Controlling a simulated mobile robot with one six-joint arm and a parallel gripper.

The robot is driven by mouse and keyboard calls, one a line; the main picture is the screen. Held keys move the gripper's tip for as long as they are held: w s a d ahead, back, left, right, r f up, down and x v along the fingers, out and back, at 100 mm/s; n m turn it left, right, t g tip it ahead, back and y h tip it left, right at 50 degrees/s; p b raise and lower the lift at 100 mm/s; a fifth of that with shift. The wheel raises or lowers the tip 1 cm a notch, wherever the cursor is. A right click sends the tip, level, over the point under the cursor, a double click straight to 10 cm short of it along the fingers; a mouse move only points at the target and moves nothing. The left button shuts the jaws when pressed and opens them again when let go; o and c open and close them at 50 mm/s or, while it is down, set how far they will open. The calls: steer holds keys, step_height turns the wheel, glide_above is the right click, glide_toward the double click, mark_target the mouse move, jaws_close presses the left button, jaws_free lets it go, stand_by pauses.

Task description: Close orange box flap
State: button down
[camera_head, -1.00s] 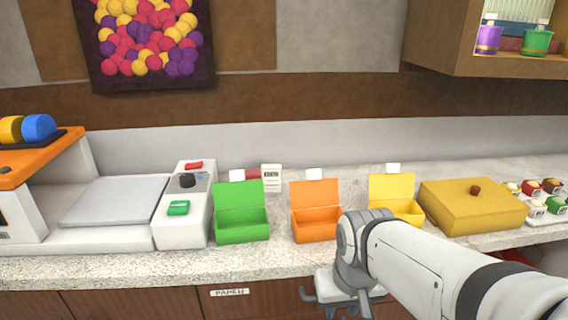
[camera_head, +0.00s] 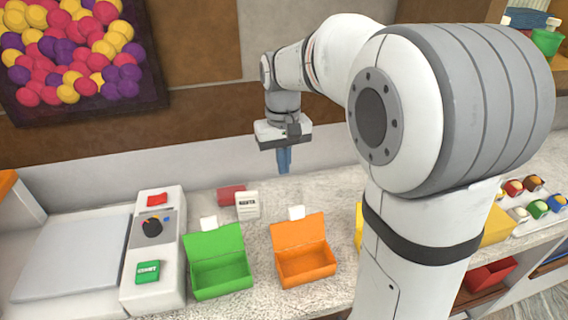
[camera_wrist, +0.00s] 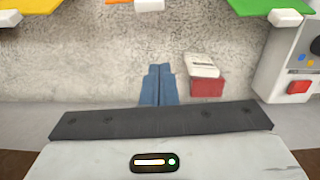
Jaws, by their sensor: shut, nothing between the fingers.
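The orange box (camera_head: 306,266) stands on the counter with its flap (camera_head: 298,232) raised and leaning back, so its inside shows. In the wrist view only the flap's edge (camera_wrist: 133,3) shows at the top, with a white tab (camera_wrist: 149,5) on it. My gripper (camera_head: 284,168) is above the back of the counter, behind and above the orange box, pointing down. Its blue fingers (camera_wrist: 157,86) are together and hold nothing. It does not touch the box.
A green box (camera_head: 220,272) with its flap raised stands left of the orange one. A yellow box (camera_head: 359,228) is mostly hidden behind my arm. A white card (camera_head: 247,205) and a red block (camera_head: 231,194) lie behind the boxes. A control panel (camera_head: 155,245) stands at left.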

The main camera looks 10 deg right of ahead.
mark_target(298, 227)
steer(key=s+f+p, duration=0.1)
steer(key=s+f, duration=0.3)
steer(key=f, duration=0.3)
steer(key=shift+d+f+p, duration=0.35)
steer(key=shift+d+p, duration=0.05)
steer(key=shift+d, duration=0.05)
steer(key=shift+s, duration=0.2)
